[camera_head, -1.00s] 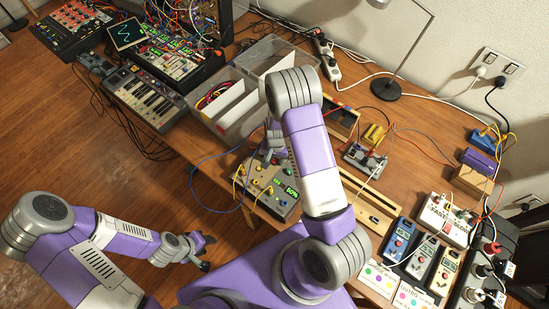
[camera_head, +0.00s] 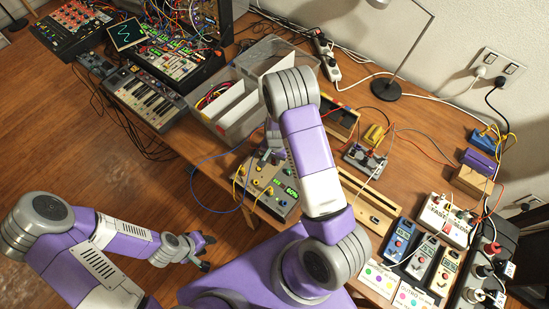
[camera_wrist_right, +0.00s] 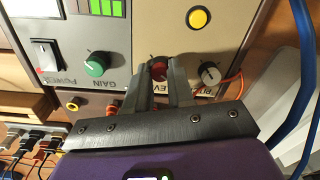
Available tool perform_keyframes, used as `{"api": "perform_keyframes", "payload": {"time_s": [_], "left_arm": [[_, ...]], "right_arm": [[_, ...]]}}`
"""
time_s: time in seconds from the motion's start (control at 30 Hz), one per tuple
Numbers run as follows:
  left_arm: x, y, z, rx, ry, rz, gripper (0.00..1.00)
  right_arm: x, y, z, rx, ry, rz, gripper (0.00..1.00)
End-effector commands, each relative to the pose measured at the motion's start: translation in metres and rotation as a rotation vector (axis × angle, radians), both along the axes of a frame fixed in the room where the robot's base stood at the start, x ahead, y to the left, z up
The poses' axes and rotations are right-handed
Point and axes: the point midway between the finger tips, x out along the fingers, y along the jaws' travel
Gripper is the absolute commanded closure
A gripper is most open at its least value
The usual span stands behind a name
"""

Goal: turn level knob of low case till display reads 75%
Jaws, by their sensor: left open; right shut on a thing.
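The low grey case (camera_head: 262,205) stands on the table in the head view, partly behind my right arm. Its small green display (camera_head: 291,192) seems to read about 60%, but the digits are tiny. In the right wrist view my right gripper (camera_wrist_right: 159,80) is shut on the red level knob (camera_wrist_right: 158,66), one finger on each side; the lettering above it is partly covered. In the head view the right gripper (camera_head: 272,152) is at the case's far edge. My left gripper (camera_head: 207,253) is open and empty, off the table's front edge.
Grey bins (camera_head: 240,125) and a blue cable (camera_head: 195,190) lie near the case.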

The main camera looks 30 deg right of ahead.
Motion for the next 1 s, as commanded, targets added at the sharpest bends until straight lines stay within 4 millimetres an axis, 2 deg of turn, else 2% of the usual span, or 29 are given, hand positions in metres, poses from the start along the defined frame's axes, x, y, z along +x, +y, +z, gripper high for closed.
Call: {"api": "perform_keyframes", "payload": {"time_s": [0.5,1.0], "left_arm": [[-0.0001,0.0000,0.0055,0.000,0.000,0.000,0.57],[0.0000,0.0000,0.0074,0.000,0.000,0.000,0.57]], "right_arm": [[-0.0001,-0.0001,0.0006,-0.001,-0.001,-0.360,1.00],[0.0003,0.0000,0.0005,0.000,-0.002,-0.471,1.00]]}}
